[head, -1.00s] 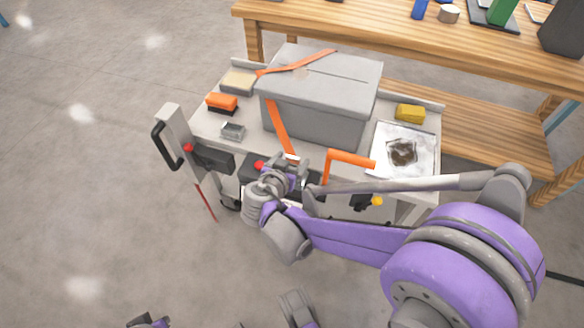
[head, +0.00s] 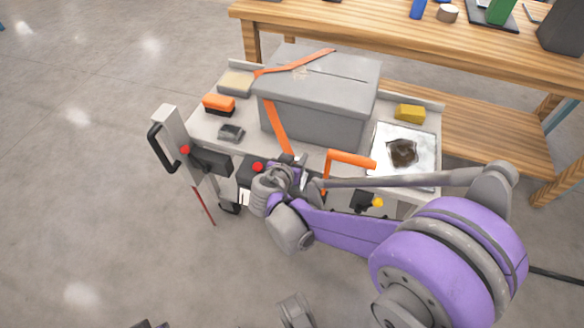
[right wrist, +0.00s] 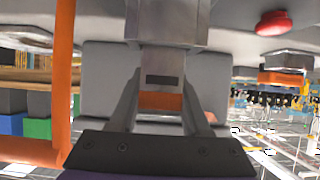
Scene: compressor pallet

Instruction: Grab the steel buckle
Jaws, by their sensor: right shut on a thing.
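The steel buckle (right wrist: 161,68) is a grey metal block with a dark slot, in the middle of the right wrist view. A short piece of orange strap (right wrist: 160,101) shows just below it. My right gripper (right wrist: 162,92) has its two fingers on either side of the buckle and is shut on it. In the head view my right gripper (head: 298,174) is at the front edge of the cart, at the lower end of the orange strap (head: 278,127). There it mostly hides the buckle. My left gripper is not recognisable in the head view.
The strap crosses a grey box (head: 316,108) on the cart. An orange bent handle (head: 350,159) stands just right of the gripper, and a red button (head: 257,167) is to its left. A brush (head: 218,104), small dark block (head: 231,132) and yellow block (head: 409,112) lie around the box.

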